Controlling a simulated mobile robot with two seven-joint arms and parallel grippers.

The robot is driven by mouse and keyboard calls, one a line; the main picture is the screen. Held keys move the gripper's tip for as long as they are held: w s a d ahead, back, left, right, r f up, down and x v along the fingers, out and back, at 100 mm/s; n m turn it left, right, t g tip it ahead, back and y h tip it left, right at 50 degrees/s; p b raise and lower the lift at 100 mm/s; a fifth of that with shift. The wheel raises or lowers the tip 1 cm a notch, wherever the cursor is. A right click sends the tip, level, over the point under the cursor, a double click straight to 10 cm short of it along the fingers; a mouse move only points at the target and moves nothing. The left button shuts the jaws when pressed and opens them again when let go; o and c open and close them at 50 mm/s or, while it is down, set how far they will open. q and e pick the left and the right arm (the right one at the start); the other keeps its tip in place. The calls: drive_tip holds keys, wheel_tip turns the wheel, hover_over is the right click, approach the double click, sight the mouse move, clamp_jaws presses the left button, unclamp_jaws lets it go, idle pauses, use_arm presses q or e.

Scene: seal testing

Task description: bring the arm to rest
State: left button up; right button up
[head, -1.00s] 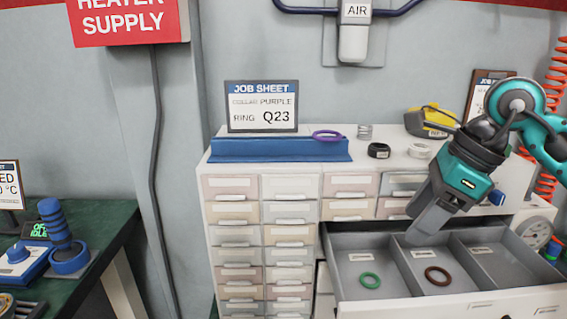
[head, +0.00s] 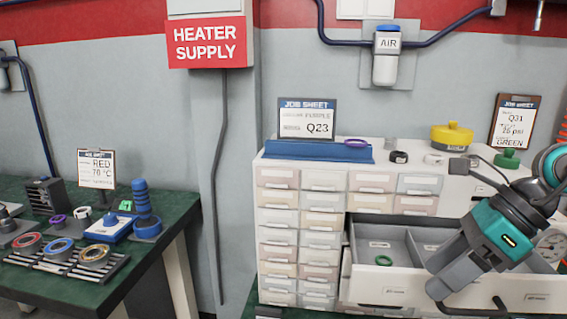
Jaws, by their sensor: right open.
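My right gripper (head: 441,287) is teal and grey, at the lower right of the head view. Its jaws are open and point down and to the left. It overlaps the front of the pulled-out drawer (head: 375,290). I cannot tell if it touches the drawer. A green ring (head: 383,260) lies in the drawer's left compartment. The gripper and arm cover much of the other compartments, and no brown ring shows now. My left gripper is not in view.
The white drawer cabinet (head: 283,237) carries a blue stand (head: 290,151) with a job sheet (head: 307,119) and a purple ring (head: 356,143). A yellow-topped item (head: 452,136) stands behind the arm. A green bench (head: 170,222) with several rings is at left.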

drive_tip(key=w+a+r+m+t+y+p, duration=0.2)
drive_tip(key=a+m+t+y+p, duration=0.15)
drive_tip(key=a+m+y, duration=0.8)
drive_tip(key=w+d+f+m+t+h+p, duration=0.1)
drive_tip(key=d+f+m+t+h, duration=0.1)
drive_tip(key=f+m+t+h, duration=0.75)
drive_tip(key=w+d+f+m+t+h+p, duration=0.1)
drive_tip(key=d+f+m+t+h, duration=0.3)
drive_tip(key=m, duration=1.1)
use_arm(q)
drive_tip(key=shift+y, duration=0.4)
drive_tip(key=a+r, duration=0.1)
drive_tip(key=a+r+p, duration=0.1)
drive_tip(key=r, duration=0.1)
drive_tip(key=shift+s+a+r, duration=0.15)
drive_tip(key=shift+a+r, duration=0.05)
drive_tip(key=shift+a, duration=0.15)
use_arm(e)
drive_tip(key=s+a+f+m+g+h, duration=0.1)
drive_tip(key=s+f+m+g, duration=0.3)
drive_tip(key=s+f, duration=0.2)
drive_tip(key=s+a+f+m+g+h, duration=0.1)
drive_tip(key=s+f+m+g, duration=0.3)
drive_tip(key=f, duration=0.6)
drive_tip(key=shift+s+f+h, duration=0.25)
drive_tip(key=shift+s+h, duration=0.15)
drive_tip(key=shift+s, duration=0.6)
